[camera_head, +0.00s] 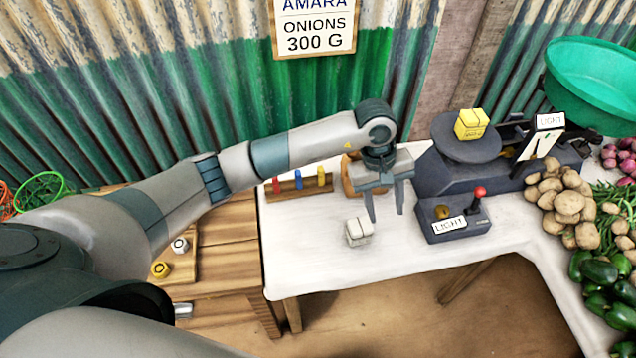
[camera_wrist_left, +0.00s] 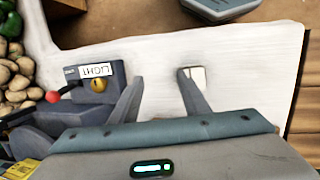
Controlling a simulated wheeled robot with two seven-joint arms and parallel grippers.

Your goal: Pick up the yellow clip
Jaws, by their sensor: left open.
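The yellow clip (camera_head: 321,176) stands upright at the right end of a small wooden rack (camera_head: 288,187) at the back left of the white table. A blue clip (camera_head: 298,179) and a red clip (camera_head: 276,185) stand to its left. My left gripper (camera_head: 386,216) points down over the table, right of the rack and apart from the yellow clip. It is open and empty; its spread fingers also show in the left wrist view (camera_wrist_left: 161,74), where the rack does not show. My right gripper is not in view.
A pale block (camera_head: 359,232) lies just left of my left fingers. To their right are a grey control box (camera_head: 455,228) with a red-knobbed lever and a scale (camera_head: 465,149) bearing a yellow block (camera_head: 472,124). A brown round object (camera_head: 350,172), partly hidden, is beside the rack.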

